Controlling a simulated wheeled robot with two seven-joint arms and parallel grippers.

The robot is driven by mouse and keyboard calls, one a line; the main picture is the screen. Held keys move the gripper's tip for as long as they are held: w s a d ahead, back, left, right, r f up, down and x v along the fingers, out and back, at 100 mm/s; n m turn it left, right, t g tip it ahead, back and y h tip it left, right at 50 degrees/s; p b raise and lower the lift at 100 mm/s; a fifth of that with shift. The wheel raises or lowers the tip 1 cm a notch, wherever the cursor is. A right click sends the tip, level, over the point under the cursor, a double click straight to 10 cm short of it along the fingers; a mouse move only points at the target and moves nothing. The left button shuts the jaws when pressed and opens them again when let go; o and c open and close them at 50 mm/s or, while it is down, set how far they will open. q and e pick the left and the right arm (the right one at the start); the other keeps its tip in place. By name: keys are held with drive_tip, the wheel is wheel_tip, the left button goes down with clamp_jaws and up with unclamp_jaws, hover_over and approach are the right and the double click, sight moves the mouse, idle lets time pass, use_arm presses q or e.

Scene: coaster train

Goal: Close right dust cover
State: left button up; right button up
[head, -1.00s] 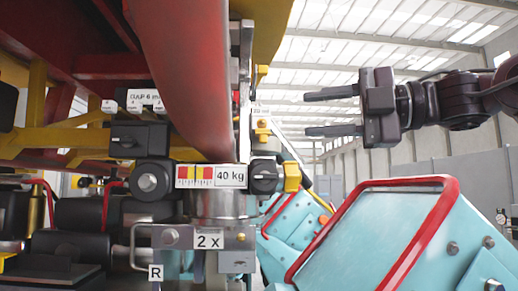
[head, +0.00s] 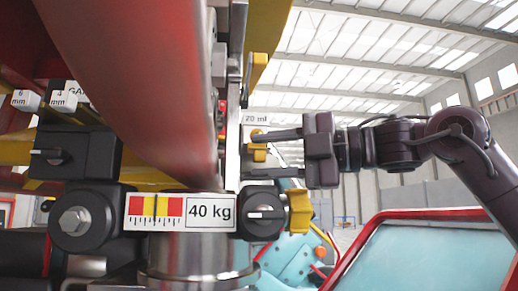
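My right gripper (head: 248,155) comes in from the right, its two dark fingers apart and pointing left. A small yellow fitting (head: 258,149) below a "20 ml" label shows between the fingertips in the picture; whether they touch it I cannot tell. A second yellow fitting (head: 300,210), like a flap or cap, sits just right of a black knob (head: 263,215) beside the "40 kg" plate (head: 208,211). Which yellow fitting is the right dust cover, and whether either is open, is not clear. My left gripper is not in view.
A thick red tube (head: 150,80) runs down in front to a metal collar (head: 190,265). Black blocks and a large bolt stand at left. Light-blue car panels with a red rail (head: 425,214) lie at lower right, under my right arm.

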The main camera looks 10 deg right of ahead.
drive_tip(key=shift+w+a, duration=0.6)
drive_tip(key=shift+a, duration=0.15)
drive_tip(key=shift+s, duration=0.15)
drive_tip(key=shift+c, duration=1.9)
drive_tip(key=c, duration=0.5)
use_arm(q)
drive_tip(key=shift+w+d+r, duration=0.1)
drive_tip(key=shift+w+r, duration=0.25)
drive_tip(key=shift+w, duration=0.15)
use_arm(e)
drive_tip(key=shift+f, duration=0.1)
drive_tip(key=shift+f, duration=0.1)
